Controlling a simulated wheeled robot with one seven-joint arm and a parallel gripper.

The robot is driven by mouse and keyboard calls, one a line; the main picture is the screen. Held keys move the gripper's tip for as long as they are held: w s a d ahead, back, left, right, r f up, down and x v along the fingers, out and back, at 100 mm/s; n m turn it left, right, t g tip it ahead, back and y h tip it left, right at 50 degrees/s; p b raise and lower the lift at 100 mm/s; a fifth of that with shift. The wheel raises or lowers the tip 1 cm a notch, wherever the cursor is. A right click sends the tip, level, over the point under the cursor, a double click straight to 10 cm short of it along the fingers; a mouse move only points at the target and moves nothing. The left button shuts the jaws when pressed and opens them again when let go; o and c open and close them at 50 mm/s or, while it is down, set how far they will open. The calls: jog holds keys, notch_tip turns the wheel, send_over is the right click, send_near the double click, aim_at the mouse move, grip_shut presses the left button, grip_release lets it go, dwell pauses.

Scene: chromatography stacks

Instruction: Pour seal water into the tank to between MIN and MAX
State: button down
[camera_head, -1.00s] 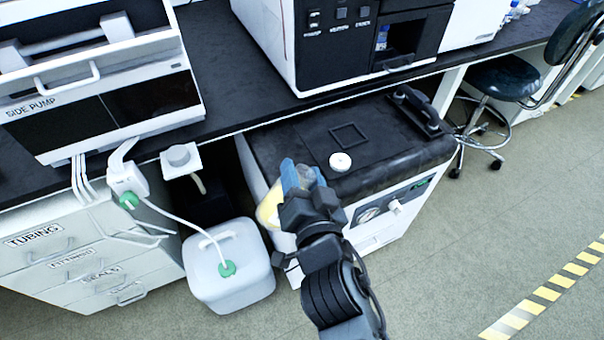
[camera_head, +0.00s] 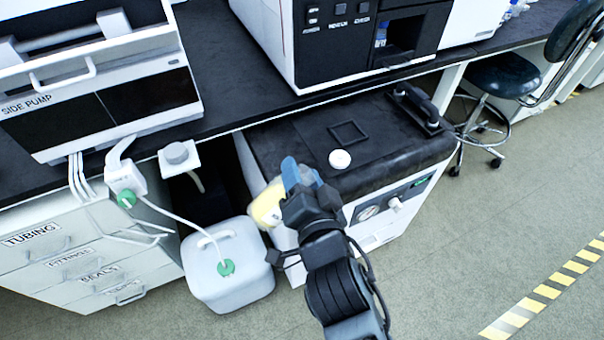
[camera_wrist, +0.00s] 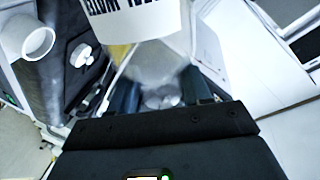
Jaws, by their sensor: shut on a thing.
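My gripper (camera_head: 296,178) is shut on a bottle (camera_head: 266,205) with a pale yellow part, held in the air just in front of the black-topped cabinet. In the wrist view the bottle's white label (camera_wrist: 130,18) carries black lettering, upside down and cut off. The bottle looks tilted; its mouth and water level cannot be made out. The cabinet (camera_head: 290,140) has a white round cap (camera_head: 340,159) on top, also in the wrist view (camera_wrist: 80,55). A gauge (camera_head: 368,213) and a white knob or port (camera_head: 395,204) are on its front. No MIN or MAX marks can be read.
A white jug (camera_head: 235,280) with a green cap and tube stands on the floor left of the cabinet. The bench edge (camera_head: 330,95) overhangs the cabinet's back. A black handle (camera_head: 420,105) is on the cabinet's right. Floor to the right is open up to a stool (camera_head: 505,75).

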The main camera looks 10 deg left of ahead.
jog(key=shift+d+f+m, duration=0.1)
jog(key=shift+f+m, duration=0.2)
jog(key=shift+m, duration=0.2)
jog(key=shift+f+m+b, duration=0.35)
jog(key=shift+f+m, duration=0.05)
jog(key=shift+m, duration=0.1)
dwell(0.4)
jog(key=shift+w+d+f+m+g, duration=0.1)
jog(key=shift+f+m+g, duration=0.2)
jog(key=shift+f+m, duration=0.2)
jog(key=shift+y, duration=0.3)
jog(key=shift+w+d+f+m, duration=0.1)
jog(key=shift+f+m, duration=0.25)
jog(key=shift+m, duration=0.15)
